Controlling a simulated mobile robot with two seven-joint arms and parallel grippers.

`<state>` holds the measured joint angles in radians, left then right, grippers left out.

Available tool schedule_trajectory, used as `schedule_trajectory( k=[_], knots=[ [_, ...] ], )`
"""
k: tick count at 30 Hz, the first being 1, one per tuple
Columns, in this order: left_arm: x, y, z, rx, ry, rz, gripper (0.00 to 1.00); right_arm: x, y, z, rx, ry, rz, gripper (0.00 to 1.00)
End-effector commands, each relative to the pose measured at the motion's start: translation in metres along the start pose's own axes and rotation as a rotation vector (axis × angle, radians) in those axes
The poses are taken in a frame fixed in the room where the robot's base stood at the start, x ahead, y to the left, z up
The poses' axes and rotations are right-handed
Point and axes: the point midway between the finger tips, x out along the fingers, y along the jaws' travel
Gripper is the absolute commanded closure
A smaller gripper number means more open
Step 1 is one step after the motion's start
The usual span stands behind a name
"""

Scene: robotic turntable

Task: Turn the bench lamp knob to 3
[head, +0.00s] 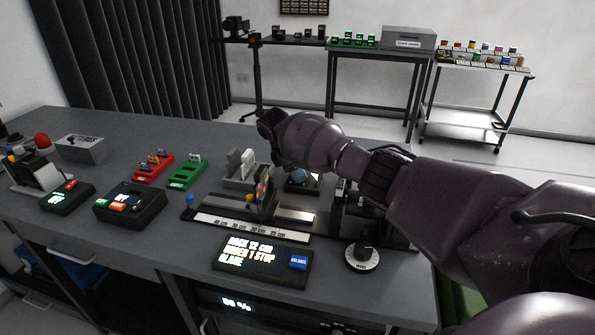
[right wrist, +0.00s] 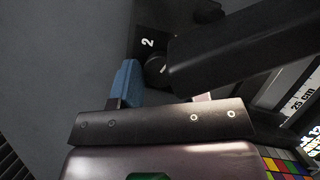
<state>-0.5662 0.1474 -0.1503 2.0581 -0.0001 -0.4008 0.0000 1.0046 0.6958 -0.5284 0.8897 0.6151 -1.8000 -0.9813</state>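In the right wrist view, a dark round knob (right wrist: 158,70) with a light pointer line sits on a black panel, with a white 2 printed beside it. No other number of this dial shows clearly. My right gripper (right wrist: 163,88) is at this knob: its blue finger is at the knob's left edge. The other finger is mostly hidden behind a black bar (right wrist: 240,50), so I cannot tell whether the fingers touch the knob. In the head view my right arm reaches over the bench and hides this knob. My left gripper is not in view.
A black knob on a white dial (head: 363,256) stands at the bench's front right. Beside it is a lit display box (head: 262,262). A white scale strip (head: 250,227), a green tray (head: 187,175) and a red tray (head: 152,170) are further left. The bench's (head: 95,133) back left is partly clear.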

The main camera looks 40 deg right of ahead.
Motion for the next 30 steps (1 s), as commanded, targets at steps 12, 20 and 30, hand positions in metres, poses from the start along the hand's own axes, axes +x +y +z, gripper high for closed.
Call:
schedule_trajectory(
  k=[12,20,30],
  knots=[
    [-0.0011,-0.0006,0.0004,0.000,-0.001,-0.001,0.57,-0.0018,0.0007,-0.0002,0.056,0.003,-0.023,0.90],
    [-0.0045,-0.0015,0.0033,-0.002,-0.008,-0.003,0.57,-0.0014,0.0016,-0.0003,0.268,0.003,-0.111,0.90],
    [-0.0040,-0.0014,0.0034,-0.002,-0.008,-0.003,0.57,-0.0003,0.0018,0.0000,0.388,0.001,-0.161,0.90]
  ],
)
